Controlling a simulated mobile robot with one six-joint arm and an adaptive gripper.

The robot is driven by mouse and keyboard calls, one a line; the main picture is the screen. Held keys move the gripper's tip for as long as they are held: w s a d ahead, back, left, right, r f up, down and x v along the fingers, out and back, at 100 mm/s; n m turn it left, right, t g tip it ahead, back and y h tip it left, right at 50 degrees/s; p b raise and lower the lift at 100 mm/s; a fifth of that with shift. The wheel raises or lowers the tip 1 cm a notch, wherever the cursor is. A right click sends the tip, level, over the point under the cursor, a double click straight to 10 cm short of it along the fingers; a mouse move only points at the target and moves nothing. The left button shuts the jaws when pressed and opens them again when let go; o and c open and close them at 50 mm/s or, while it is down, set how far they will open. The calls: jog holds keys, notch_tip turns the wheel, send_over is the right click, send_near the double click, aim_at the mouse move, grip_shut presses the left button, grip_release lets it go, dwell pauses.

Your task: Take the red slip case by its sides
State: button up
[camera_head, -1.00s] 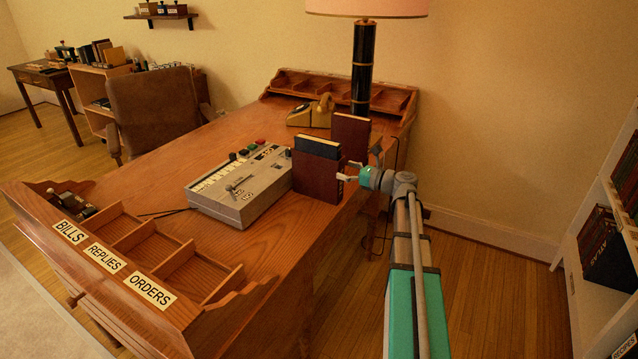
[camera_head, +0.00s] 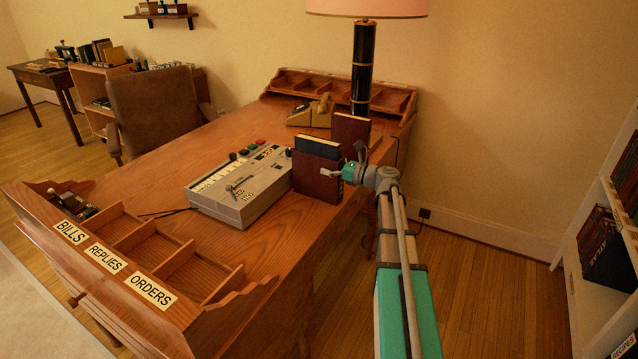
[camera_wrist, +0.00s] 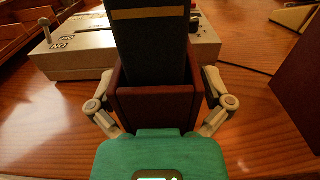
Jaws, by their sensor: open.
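The red slip case (camera_head: 312,183) stands upright on the desk, with a dark book (camera_head: 318,147) sticking up out of it. In the wrist view the case (camera_wrist: 156,106) is straight ahead, and the book (camera_wrist: 152,48) with a gold band rises from it. My gripper (camera_head: 346,164) is open at the case's near right end. In the wrist view its fingers (camera_wrist: 157,82) stand on either side of the case. Small gaps seem to show between fingers and case sides; contact cannot be told for sure. The far ends of the fingers are partly hidden.
A grey machine (camera_head: 240,187) with keys stands close left of the case. A dark red upright object (camera_head: 350,130) stands behind it, at the wrist view's right (camera_wrist: 300,84). A lamp (camera_head: 362,70) and telephone (camera_head: 311,112) are farther back. The desk's front middle is clear.

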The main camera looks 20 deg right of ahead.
jog(key=c, duration=1.1)
jog(key=shift+r, duration=0.2)
notch_tip(320, 180, up, 3)
jog(key=p, duration=0.3)
jog(key=shift+f, duration=0.2)
jog(key=s+a+r+p, duration=0.2)
jog(key=s+r+p, duration=0.8)
jog(key=s, duration=0.3)
jog(key=shift+s+a, duration=0.15)
jog(key=shift+s, duration=0.25)
